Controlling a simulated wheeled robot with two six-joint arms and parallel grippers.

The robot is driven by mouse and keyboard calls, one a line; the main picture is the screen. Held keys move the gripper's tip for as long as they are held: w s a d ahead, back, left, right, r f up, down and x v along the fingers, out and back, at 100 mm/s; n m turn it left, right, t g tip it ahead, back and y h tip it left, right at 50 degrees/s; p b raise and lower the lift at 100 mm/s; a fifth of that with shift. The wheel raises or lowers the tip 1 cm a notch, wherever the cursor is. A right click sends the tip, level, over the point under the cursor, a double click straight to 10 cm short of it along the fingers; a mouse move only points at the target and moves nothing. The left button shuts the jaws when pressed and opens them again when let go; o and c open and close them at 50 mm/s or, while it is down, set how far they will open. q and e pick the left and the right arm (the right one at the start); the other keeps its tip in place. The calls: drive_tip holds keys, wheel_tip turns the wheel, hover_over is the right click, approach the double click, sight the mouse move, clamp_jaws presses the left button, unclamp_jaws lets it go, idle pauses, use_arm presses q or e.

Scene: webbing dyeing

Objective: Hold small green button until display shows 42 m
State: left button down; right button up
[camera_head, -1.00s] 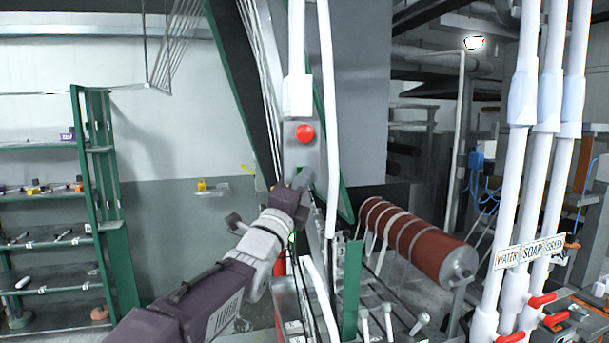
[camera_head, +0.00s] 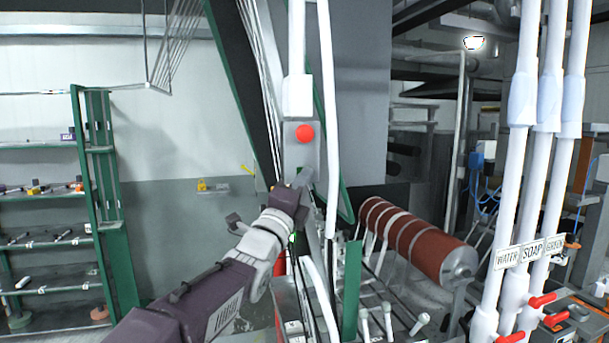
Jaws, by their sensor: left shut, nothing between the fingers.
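My left gripper (camera_head: 303,180) is shut and empty, with its tip against or just in front of the lower part of a grey control box (camera_head: 304,155). A large red button (camera_head: 305,133) shows on the box above the gripper. No display reading is visible in this view. My right gripper is not in view.
White pipes (camera_head: 330,120) run close beside the box. A red-brown roller (camera_head: 418,238) lies to the right. Pipes labelled WATER, SOAP and GREEN (camera_head: 531,250), with red valve handles (camera_head: 541,299), stand at far right. A green shelf (camera_head: 107,200) stands at left.

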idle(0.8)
use_arm(q)
drive_tip(key=shift+s+d+b, duration=0.25)
drive_tip(key=shift+s+b, duration=0.5)
drive_tip(key=shift+b, duration=0.2)
drive_tip(key=s+b, duration=0.1)
drive_tip(key=s+d+b, duration=0.1)
drive_tip(key=s+b, duration=0.2)
drive_tip(key=shift+s+d, duration=0.3)
drive_tip(key=shift+s, duration=0.1)
drive_tip(key=shift+f, duration=0.1)
